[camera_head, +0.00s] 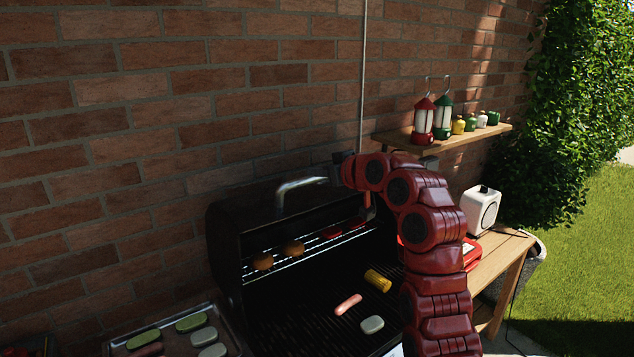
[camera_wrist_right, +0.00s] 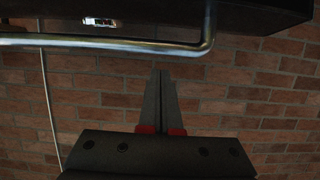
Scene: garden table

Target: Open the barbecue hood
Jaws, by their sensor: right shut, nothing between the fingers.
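The black barbecue hood (camera_head: 228,228) stands raised on the grill, and its open front shows the inside and the cooking grates. Its silver bar handle (camera_head: 292,184) is on top of the hood. In the right wrist view the handle (camera_wrist_right: 120,44) runs across the top, below the dark hood edge (camera_wrist_right: 240,12). My right gripper (camera_wrist_right: 163,75) is shut and empty, its fingertips a little apart from the bar in that picture. In the head view my red right arm reaches up over the grill's right side, its gripper end (camera_head: 338,168) by the handle's right end. My left gripper is not in view.
Sausage (camera_head: 348,304), corn (camera_head: 377,280) and patties lie on the grates. A food tray (camera_head: 232,331) is at lower left. A shelf (camera_head: 455,138) with lanterns and jars hangs at the right, above a wooden side table (camera_head: 497,262) with a white box (camera_head: 481,209). The brick wall is close behind.

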